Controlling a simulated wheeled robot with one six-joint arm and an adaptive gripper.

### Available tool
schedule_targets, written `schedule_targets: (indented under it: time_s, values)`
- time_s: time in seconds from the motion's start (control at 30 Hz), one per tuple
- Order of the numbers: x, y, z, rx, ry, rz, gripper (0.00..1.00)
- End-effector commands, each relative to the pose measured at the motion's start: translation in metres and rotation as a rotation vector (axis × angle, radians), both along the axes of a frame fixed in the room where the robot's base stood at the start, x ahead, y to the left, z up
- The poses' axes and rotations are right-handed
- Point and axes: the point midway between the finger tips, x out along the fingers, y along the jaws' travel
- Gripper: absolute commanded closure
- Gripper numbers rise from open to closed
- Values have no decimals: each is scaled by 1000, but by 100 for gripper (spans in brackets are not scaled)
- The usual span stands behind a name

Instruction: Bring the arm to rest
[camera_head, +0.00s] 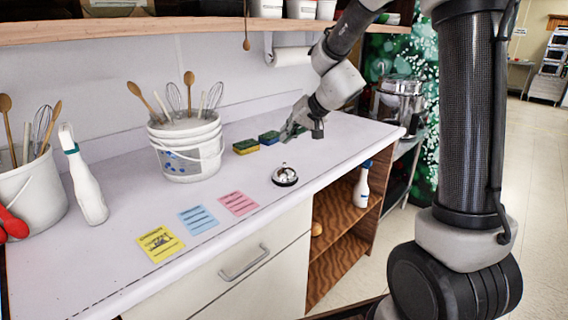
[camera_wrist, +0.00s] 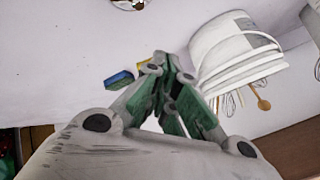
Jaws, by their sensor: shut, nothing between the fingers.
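My gripper (camera_head: 304,122) is at the end of my arm, over the right part of the white counter (camera_head: 240,165). In the head view it is close to the blue and green sponge (camera_head: 268,137), just right of it. In the wrist view my gripper (camera_wrist: 172,62) points over the counter with its fingertips together. Nothing shows between the fingers. The arm reaches in from the upper right, past the shelf end.
A white utensil bucket (camera_head: 187,150), a second sponge (camera_head: 246,147), a call bell (camera_head: 285,175) and several coloured cards stand or lie on the counter. A spray bottle (camera_head: 84,180) stands at left. A shelf (camera_head: 150,30) hangs above. Clear counter lies between them.

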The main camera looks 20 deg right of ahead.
Motion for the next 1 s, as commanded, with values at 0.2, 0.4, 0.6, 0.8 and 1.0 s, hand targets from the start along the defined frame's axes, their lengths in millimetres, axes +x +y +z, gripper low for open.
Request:
schedule_targets:
  time_s: [0.2, 0.4, 0.6, 0.8, 1.0]
  values:
    - [-21, 2, -13, 49, 118, -12, 100]
    - [-112, -21, -28, -36, 339, 63, 100]
    - [-215, -67, -3, -217, 450, 100, 100]
    - [-306, -121, 25, -438, 440, 91, 100]
    - [-342, -140, 46, -532, 315, 71, 100]
